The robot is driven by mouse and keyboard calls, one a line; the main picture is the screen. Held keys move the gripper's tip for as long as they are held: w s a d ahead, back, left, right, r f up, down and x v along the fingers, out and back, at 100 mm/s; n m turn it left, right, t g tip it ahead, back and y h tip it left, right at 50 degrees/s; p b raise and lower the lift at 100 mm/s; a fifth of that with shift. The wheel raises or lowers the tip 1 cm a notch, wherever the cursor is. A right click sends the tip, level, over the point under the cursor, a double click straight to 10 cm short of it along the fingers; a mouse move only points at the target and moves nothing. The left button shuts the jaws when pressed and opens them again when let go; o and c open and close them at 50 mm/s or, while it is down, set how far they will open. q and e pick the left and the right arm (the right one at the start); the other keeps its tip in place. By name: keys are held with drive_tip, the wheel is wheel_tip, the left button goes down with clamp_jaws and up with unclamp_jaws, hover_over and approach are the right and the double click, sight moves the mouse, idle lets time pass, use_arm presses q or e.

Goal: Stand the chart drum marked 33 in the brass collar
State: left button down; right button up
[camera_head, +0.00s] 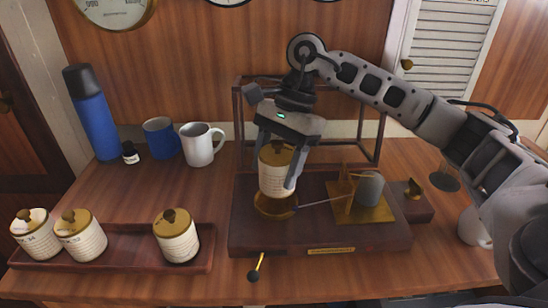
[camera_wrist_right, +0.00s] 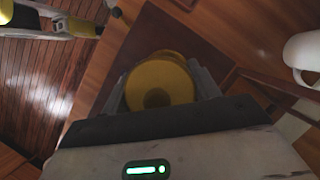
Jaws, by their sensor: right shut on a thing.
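My right gripper (camera_head: 278,160) is shut on a cream chart drum (camera_head: 275,178) with a brass lid, its fingers on either side. The drum looks upright, its lower end at the brass collar (camera_head: 275,207) on the dark wooden instrument base. I cannot tell whether it rests in the collar or hangs just above it. Its number is not readable. In the right wrist view the drum's round brass lid (camera_wrist_right: 160,82) shows between the fingers (camera_wrist_right: 163,90). My left gripper is not in view.
A wooden tray (camera_head: 118,262) at the left holds three similar drums, two seemingly marked 34 and 32. A thin pen arm (camera_head: 325,201) reaches toward the collar from a brass plate (camera_head: 372,213) with a grey cylinder. A glass-case frame (camera_head: 237,125) stands behind. Mugs and a blue flask (camera_head: 92,115) stand back left.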

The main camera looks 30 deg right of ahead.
sight(274, 182)
wheel_tip(274, 182, down, 3)
drive_tip(key=shift+r+b, duration=0.1)
drive_tip(key=shift+b, duration=0.55)
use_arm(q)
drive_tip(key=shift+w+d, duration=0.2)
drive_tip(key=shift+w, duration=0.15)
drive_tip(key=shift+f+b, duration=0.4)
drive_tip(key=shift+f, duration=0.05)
use_arm(e)
drive_tip(key=shift+a, duration=0.1)
use_arm(q)
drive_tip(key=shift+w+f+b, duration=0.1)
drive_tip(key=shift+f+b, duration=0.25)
drive_tip(key=shift+b, duration=0.2)
use_arm(e)
drive_tip(key=shift+f, duration=0.7)
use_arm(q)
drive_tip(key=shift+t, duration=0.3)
use_arm(e)
drive_tip(key=o, duration=0.8)
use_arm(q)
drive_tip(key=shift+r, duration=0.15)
